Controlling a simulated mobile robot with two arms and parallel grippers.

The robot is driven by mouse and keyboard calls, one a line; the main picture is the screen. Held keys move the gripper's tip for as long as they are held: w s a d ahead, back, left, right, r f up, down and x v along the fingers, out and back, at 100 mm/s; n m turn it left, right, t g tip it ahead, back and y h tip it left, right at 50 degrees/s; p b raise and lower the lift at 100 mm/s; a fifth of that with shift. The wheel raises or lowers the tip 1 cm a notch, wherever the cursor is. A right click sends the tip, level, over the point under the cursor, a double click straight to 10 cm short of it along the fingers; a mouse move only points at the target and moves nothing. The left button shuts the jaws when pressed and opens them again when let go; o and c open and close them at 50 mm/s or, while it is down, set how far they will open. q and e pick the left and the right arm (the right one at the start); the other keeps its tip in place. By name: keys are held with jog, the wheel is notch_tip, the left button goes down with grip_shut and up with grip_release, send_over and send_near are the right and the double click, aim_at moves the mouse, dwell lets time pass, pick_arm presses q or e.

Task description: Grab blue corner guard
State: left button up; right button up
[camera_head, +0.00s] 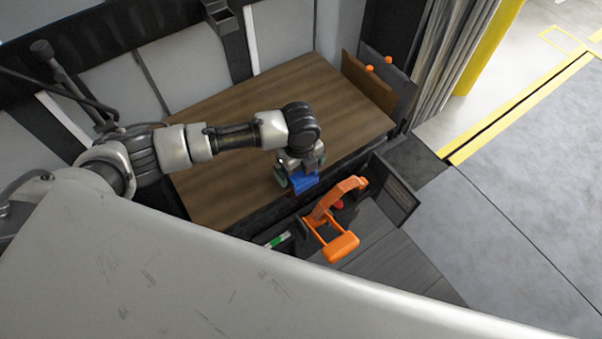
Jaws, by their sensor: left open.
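The blue corner guard (306,184) is near the front edge of the brown wooden table (235,110). It is small and partly hidden by my left gripper (298,181), which is right above it. The left gripper points down and is open, with its fingers at the guard; whether they touch it I cannot tell. My left arm reaches in from the left over the table. My right gripper is not in view.
An orange tool-like object (341,246) stands in front of the table, close to the gripper, beside a dark open bin (396,192). A brown board (367,82) stands at the table's right end. The tabletop is otherwise clear.

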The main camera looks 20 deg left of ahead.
pick_arm(q)
jog(key=shift+f, duration=0.45)
jog(key=shift+c, duration=0.2)
jog(key=c, duration=0.9)
jog(key=shift+r, duration=0.1)
